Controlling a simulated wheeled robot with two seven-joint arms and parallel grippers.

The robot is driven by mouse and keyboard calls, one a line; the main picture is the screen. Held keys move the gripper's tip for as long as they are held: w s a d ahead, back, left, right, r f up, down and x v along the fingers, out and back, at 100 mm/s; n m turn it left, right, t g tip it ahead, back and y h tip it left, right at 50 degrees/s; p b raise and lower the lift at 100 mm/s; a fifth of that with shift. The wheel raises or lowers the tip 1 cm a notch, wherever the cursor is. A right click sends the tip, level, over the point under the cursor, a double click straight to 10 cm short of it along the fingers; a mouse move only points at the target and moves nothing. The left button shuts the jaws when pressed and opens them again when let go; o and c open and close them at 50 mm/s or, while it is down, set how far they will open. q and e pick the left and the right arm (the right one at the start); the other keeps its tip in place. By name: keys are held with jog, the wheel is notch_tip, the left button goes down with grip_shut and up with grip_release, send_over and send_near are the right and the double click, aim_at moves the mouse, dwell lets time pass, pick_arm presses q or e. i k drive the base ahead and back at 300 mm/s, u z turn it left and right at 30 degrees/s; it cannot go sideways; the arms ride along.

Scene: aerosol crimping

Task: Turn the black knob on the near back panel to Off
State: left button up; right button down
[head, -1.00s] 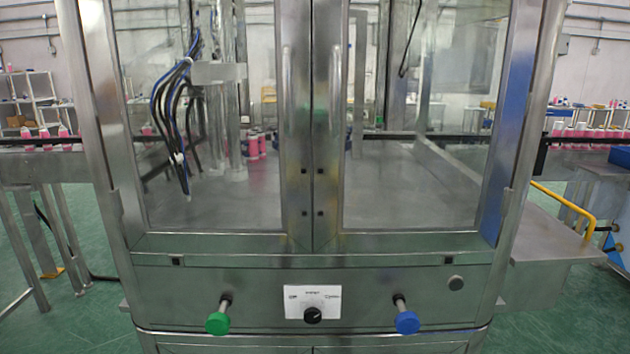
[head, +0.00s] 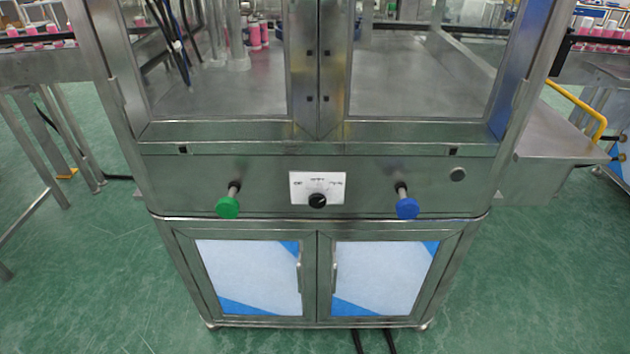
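The black knob (head: 317,200) sits at the lower middle of a white label plate (head: 302,185) on the machine's steel panel (head: 270,180). The label has small printed words at the left, top and right that are too small to read surely. A light mark on the knob seems to point toward the upper right, but I cannot tell its setting. Neither of my grippers shows in the head view, and nothing touches the knob.
A green button (head: 228,207) sticks out left of the knob and a blue button (head: 407,208) sticks out right of it. Cabinet doors (head: 385,280) are below and glass doors above. A yellow rail (head: 577,108) is at the right. The green floor in front is clear.

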aim_at(317, 201)
jog(key=z, duration=1.25)
jog(key=k, duration=1.1)
jog(key=u, duration=1.25)
jog(key=i, duration=0.95)
jog(key=z, duration=0.05)
